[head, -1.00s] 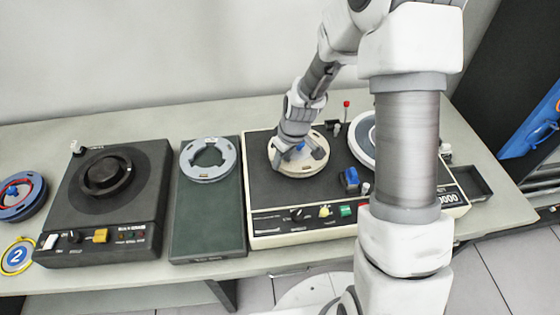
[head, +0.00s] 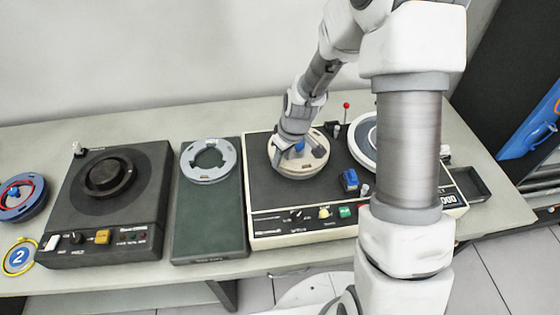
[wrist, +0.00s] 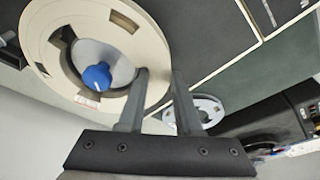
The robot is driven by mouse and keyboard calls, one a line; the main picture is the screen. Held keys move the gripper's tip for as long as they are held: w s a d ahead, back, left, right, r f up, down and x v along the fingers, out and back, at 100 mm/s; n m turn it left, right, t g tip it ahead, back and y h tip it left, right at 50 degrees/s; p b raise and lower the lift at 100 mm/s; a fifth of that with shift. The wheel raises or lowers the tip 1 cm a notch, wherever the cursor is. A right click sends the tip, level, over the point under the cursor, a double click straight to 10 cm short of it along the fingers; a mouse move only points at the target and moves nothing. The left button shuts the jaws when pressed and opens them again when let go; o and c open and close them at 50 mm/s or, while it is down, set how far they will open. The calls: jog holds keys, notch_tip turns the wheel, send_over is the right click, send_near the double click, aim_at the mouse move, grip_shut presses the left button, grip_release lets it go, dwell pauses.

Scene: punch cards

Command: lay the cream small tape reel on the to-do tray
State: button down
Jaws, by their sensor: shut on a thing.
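The cream small tape reel (head: 314,160) lies on the right half of the table, over the deck of the cream-edged tape machine (head: 262,190). In the wrist view the reel (wrist: 95,14) surrounds a grey hub with a blue knob (wrist: 97,77). In the wrist view my gripper (wrist: 158,75) is shut on the rim, one finger on each side. Whether the reel touches the deck cannot be told. A dark green tray (head: 208,225), its label unreadable, lies left of the machine; I cannot confirm it is the to-do tray.
A light grey reel (head: 230,166) lies on the green tray's back part; its front is bare. A black tape machine (head: 80,215) stands further left, beside a blue reel (head: 38,201) and a round "2" badge (head: 18,258). A red-tipped lever (head: 346,108) stands behind the cream-edged machine.

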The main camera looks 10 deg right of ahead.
jog(key=shift+w+a+p+v, duration=0.15)
jog(key=shift+p+v, duration=0.3)
jog(key=shift+v, duration=0.35)
jog(key=shift+w+a+p+v, duration=0.15)
jog(key=shift+p+v, duration=0.3)
jog(key=shift+v, duration=0.3)
jog(key=shift+w+p+v, duration=0.15)
jog(key=shift+p+v, duration=0.3)
jog(key=shift+v, duration=0.35)
jog(key=shift+r, duration=0.1)
jog(key=shift+a, duration=0.1)
